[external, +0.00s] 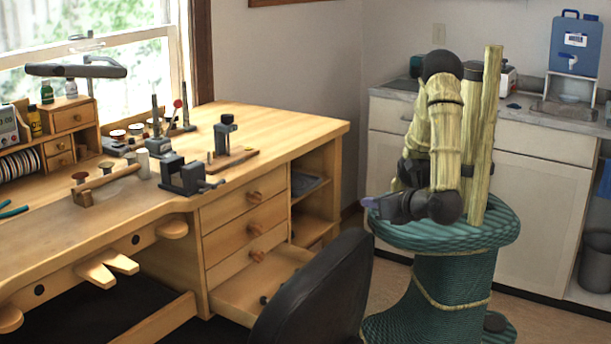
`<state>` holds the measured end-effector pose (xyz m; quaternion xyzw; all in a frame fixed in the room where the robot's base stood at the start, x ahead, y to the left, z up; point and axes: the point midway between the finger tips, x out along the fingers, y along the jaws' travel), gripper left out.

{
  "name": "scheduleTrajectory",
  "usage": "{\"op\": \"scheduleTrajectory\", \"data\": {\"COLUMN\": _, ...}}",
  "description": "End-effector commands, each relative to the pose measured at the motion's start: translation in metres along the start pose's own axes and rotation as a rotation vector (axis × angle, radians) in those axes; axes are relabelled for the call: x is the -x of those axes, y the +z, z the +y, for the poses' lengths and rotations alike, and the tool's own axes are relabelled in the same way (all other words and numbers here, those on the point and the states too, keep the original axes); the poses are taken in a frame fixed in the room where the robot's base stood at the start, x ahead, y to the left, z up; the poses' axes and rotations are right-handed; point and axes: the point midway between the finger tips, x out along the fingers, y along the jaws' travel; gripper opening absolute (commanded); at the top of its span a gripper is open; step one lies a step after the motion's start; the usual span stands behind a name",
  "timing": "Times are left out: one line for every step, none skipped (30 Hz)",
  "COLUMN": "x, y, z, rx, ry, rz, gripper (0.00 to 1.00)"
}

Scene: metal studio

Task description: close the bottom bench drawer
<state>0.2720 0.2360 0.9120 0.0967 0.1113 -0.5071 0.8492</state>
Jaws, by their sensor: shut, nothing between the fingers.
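The wooden bench (282,128) stands at left and centre, with a stack of drawers at its right end. The bottom bench drawer (232,297) is pulled out, its inside showing, with small dark items in it; the black chair back hides its front. The three drawers above it, with round wooden knobs, look shut. My gripper (368,204) is shut and empty, held at my body's left side. It is up and to the right of the open drawer, apart from it.
A black chair (315,292) stands in front of the open drawer. A vise (184,176) and small tools stand on the benchtop. An open shelf (312,200) is at the bench's right end. White cabinets (540,209) with a sink line the back wall. Some floor shows between bench and cabinets.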

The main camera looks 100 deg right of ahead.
Motion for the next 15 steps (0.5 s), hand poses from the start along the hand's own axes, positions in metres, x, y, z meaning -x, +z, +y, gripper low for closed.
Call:
{"op": "scheduleTrajectory", "data": {"x": 0.014, "y": -0.004, "z": -0.001, "rx": 0.023, "ry": 0.051, "rz": -0.042, "gripper": 0.0}}
{"op": "scheduleTrajectory", "data": {"x": 0.021, "y": -0.005, "z": -0.001, "rx": 0.035, "ry": 0.074, "rz": -0.067, "gripper": 0.0}}
{"op": "scheduleTrajectory", "data": {"x": 0.03, "y": -0.006, "z": -0.002, "rx": 0.047, "ry": 0.106, "rz": -0.098, "gripper": 0.0}}
{"op": "scheduleTrajectory", "data": {"x": 0.037, "y": -0.006, "z": -0.003, "rx": 0.054, "ry": 0.129, "rz": -0.119, "gripper": 0.0}}
{"op": "scheduleTrajectory", "data": {"x": 0.043, "y": -0.007, "z": -0.004, "rx": 0.061, "ry": 0.149, "rz": -0.14, "gripper": 0.0}}
{"op": "scheduleTrajectory", "data": {"x": 0.052, "y": -0.008, "z": -0.005, "rx": 0.07, "ry": 0.176, "rz": -0.166, "gripper": 0.0}}
{"op": "scheduleTrajectory", "data": {"x": 0.058, "y": -0.008, "z": -0.006, "rx": 0.076, "ry": 0.195, "rz": -0.186, "gripper": 0.0}}
{"op": "scheduleTrajectory", "data": {"x": 0.064, "y": -0.009, "z": -0.007, "rx": 0.081, "ry": 0.214, "rz": -0.204, "gripper": 0.0}}
{"op": "scheduleTrajectory", "data": {"x": 0.072, "y": -0.01, "z": -0.009, "rx": 0.086, "ry": 0.239, "rz": -0.229, "gripper": 0.0}}
{"op": "scheduleTrajectory", "data": {"x": 0.078, "y": -0.011, "z": -0.011, "rx": 0.089, "ry": 0.257, "rz": -0.245, "gripper": 0.0}}
{"op": "scheduleTrajectory", "data": {"x": 0.084, "y": -0.011, "z": -0.013, "rx": 0.092, "ry": 0.275, "rz": -0.264, "gripper": 0.0}}
{"op": "scheduleTrajectory", "data": {"x": 0.091, "y": -0.013, "z": -0.015, "rx": 0.097, "ry": 0.299, "rz": -0.287, "gripper": 0.0}}
{"op": "scheduleTrajectory", "data": {"x": 0.09, "y": -0.018, "z": -0.015, "rx": 0.1, "ry": 0.298, "rz": -0.295, "gripper": 0.0}}
{"op": "scheduleTrajectory", "data": {"x": 0.086, "y": -0.025, "z": -0.015, "rx": 0.1, "ry": 0.294, "rz": -0.293, "gripper": 0.0}}
{"op": "scheduleTrajectory", "data": {"x": 0.083, "y": -0.034, "z": -0.015, "rx": 0.1, "ry": 0.292, "rz": -0.292, "gripper": 0.0}}
